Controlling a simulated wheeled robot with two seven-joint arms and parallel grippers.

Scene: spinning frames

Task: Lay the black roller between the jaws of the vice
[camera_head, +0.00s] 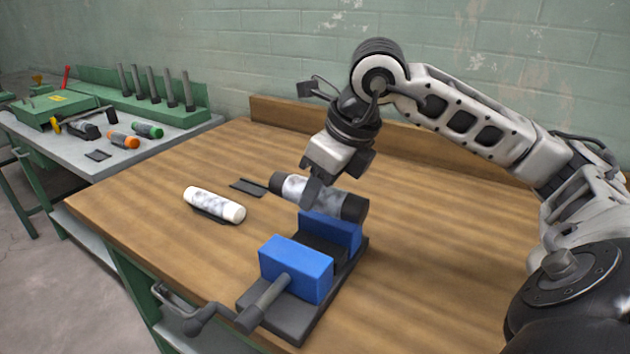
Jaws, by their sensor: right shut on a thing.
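The black roller (353,207), with black ends and a grey-white mottled middle, is held in my right gripper (314,190). The gripper points down and is shut on its middle. The roller lies roughly level above the back jaw of the vice, and its right end overlaps that jaw in the picture. I cannot tell whether they touch. The vice (296,268) has two blue jaws on a dark base, with a dark gap between them and a crank handle at the front left. My left gripper is not in view.
A white roller (214,204) lies on a dark rest on the wooden bench (430,270), left of the vice. An empty dark rest (248,187) lies behind it. A grey side table (70,150) at left holds orange and green rollers and a green peg rack.

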